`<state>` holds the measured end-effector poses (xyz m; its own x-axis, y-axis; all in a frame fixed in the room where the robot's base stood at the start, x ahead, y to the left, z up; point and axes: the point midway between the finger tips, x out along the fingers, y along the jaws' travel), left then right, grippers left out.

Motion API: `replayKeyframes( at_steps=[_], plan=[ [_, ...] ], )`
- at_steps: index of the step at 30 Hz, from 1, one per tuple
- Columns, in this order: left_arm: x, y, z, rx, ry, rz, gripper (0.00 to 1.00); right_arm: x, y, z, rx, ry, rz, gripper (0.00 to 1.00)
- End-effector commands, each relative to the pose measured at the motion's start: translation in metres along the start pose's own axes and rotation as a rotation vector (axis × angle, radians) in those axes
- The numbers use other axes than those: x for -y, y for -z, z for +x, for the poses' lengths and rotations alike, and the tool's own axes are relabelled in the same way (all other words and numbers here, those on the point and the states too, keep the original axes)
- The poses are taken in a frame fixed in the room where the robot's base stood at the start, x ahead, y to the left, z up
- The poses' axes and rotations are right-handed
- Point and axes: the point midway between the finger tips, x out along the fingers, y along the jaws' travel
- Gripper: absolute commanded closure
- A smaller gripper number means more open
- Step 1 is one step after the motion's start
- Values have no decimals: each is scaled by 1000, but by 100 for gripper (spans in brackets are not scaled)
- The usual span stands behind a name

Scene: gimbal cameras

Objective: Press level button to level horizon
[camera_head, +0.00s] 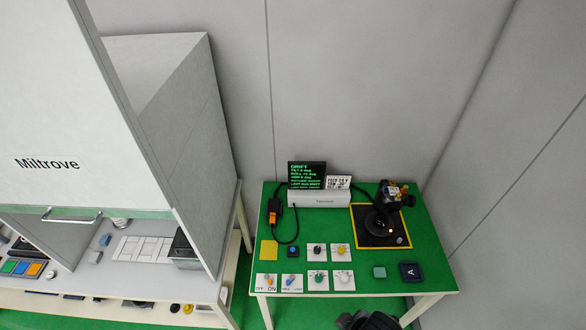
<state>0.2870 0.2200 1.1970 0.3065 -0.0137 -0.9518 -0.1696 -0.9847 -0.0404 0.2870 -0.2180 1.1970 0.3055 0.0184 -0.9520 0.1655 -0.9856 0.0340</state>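A gimbal rig with a small camera (393,195) stands on a dark square base with a yellow border (383,240) at the right of the green table. A dark display (307,175) with green text, whose top line seems to read DRIFT, sits at the back. Control tiles lie at the front left: a blue button (293,251), an OFF/ON switch tile (266,283), a two-position toggle tile (292,283) and several knob tiles (317,251). A flat teal button (379,272) sits front right. I cannot read which control is marked level. No gripper fingers show.
A dark tile marked A (410,272) sits near the right edge. A handheld orange and black device (273,212) has a looping cable. A yellow pad (268,251) lies left. A white cabinet (60,120) stands left. A dark rounded part (368,321) is cut off below.

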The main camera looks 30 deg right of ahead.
Motion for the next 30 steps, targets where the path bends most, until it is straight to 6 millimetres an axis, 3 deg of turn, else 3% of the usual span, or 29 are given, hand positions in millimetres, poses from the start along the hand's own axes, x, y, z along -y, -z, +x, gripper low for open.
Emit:
replayKeyframes(
  at_steps=[3,11,30],
  plan=[
    [0,0,0,0,-1,-2,39,0,0,0,0,0,0,61],
    [-3,1,0,-1,-8,-11,39,0,0,0,0,0,0,100],
    [-1,0,0,0,-3,-4,39,0,0,0,-1,0,0,100]
  ],
)
